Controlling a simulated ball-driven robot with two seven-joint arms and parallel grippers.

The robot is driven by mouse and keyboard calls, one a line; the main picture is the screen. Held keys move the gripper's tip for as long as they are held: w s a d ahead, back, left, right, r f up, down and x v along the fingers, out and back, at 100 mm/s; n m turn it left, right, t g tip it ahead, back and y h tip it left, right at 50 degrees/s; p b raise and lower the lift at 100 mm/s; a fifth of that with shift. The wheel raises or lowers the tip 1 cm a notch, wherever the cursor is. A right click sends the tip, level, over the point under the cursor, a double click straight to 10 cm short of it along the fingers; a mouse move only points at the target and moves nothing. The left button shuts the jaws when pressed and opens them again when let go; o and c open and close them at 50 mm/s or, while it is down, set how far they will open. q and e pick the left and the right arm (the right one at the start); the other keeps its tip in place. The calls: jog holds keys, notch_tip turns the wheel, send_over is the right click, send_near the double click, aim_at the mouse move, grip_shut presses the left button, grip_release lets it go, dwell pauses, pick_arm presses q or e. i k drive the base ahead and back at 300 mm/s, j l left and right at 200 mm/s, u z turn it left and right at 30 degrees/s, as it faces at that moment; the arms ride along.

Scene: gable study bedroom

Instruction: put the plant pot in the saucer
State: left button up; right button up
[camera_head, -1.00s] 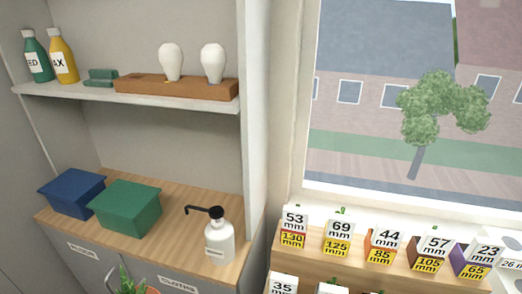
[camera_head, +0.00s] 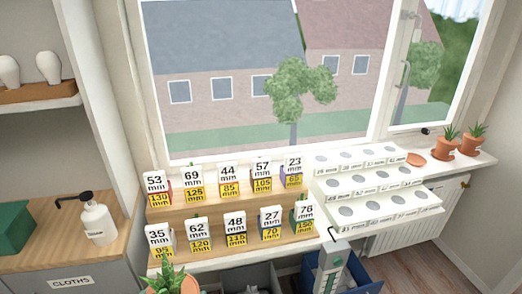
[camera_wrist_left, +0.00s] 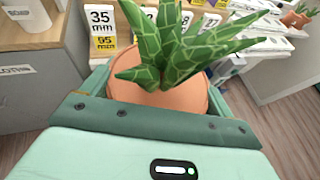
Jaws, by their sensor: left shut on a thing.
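A terracotta plant pot with a spiky green plant (camera_head: 176,284) is at the bottom edge of the head view, in front of the stepped rack. In the left wrist view the same plant pot (camera_wrist_left: 150,99) sits between the jaws of my left gripper (camera_wrist_left: 157,92). The gripper is shut on the pot, and the pot looks roughly upright. A terracotta saucer (camera_head: 415,159) lies on the windowsill at the right, far from the held pot. It looks empty. My right gripper is not in view.
Two potted plants (camera_head: 443,149) (camera_head: 472,144) stand right of the saucer. White stepped trays with round holes (camera_head: 375,185) lie left of it. A wooden rack of numbered boxes (camera_head: 225,240) stands before the window. A pump bottle (camera_head: 97,224) stands on the left cabinet.

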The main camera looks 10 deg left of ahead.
aim_at(413, 161)
jog(key=i+l+z, duration=0.3)
jog(key=i+l, duration=0.3)
jog(key=l, duration=0.2)
jog(key=i+l+z, duration=0.25)
jog(key=i+l, duration=1.7)
jog(key=i, duration=0.15)
